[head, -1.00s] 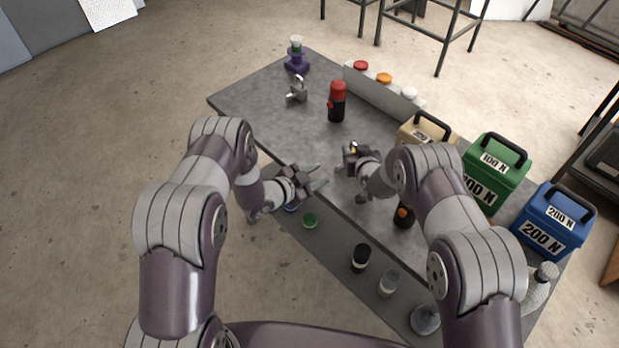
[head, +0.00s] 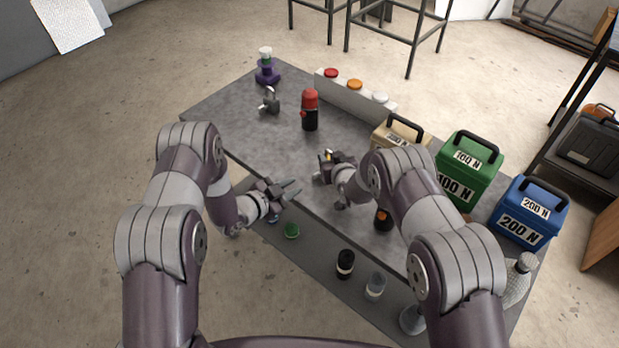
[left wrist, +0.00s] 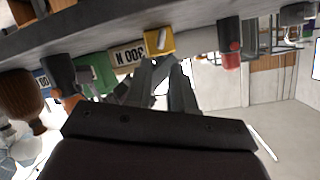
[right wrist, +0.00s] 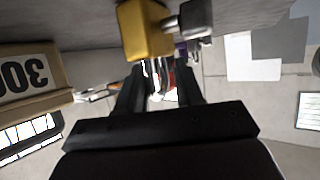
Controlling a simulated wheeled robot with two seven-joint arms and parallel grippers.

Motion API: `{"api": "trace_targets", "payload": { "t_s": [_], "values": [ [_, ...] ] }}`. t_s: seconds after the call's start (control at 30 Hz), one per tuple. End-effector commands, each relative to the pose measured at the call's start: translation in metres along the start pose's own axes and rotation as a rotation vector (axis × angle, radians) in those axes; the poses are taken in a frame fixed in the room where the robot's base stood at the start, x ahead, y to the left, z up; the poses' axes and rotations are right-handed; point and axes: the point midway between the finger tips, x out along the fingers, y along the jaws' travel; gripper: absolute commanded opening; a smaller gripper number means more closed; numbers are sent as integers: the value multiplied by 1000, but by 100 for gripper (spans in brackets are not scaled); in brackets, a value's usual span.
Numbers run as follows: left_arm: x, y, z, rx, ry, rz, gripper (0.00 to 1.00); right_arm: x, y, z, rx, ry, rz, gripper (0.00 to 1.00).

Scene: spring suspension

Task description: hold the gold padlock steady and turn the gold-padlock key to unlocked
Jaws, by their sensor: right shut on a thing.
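The gold padlock (head: 328,155) is small in the head view, at the right gripper over the table. In the right wrist view it is a gold block (right wrist: 145,32) at the fingertips. A grey key (right wrist: 192,19) with a thin shaft sticks out of its side; the key also shows end-on against the padlock in the left wrist view (left wrist: 161,39). My right gripper (head: 322,170) is shut on the padlock; the exact contact is partly hidden. My left gripper (head: 295,188) is open and empty, to the left of the padlock and apart from it, its fingers pointing toward the right.
A red-and-black bottle-like object (head: 310,112), a grey padlock (head: 269,103) and a purple stand (head: 267,74) are farther back. Tan (head: 398,138), green (head: 468,165) and blue (head: 530,212) weight boxes line the right. A lower shelf holds several small items near me.

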Motion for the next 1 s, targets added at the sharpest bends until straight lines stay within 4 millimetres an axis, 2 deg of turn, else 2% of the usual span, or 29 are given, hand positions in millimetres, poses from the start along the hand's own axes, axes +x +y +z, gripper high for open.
{"api": "trace_targets", "payload": {
  "t_s": [0.03,0.2,0.4,0.53,0.73,0.77,0.8,0.83,1.0],
  "values": [
    [13,2,0,1,3,2,23,-1,-1,15,2,-31,-1,0],
    [56,1,0,2,3,1,23,-1,-1,15,2,-31,-1,0],
    [90,1,1,1,1,0,23,-1,-1,15,2,-31,-1,0],
    [97,0,0,-1,2,-1,23,-1,-1,15,2,-31,-1,0],
    [98,0,0,-1,1,-1,23,-1,-1,15,2,-31,-1,0],
    [98,0,0,-1,1,-1,20,-1,-1,15,2,-31,-1,0],
    [98,0,0,-1,1,-1,7,-1,-1,15,2,-31,-1,0],
    [97,0,0,-1,1,-1,0,-1,-1,15,2,-31,-1,0],
    [97,1,0,8,2,-3,0,-1,-1,15,2,-31,-1,0]
  ]
}}
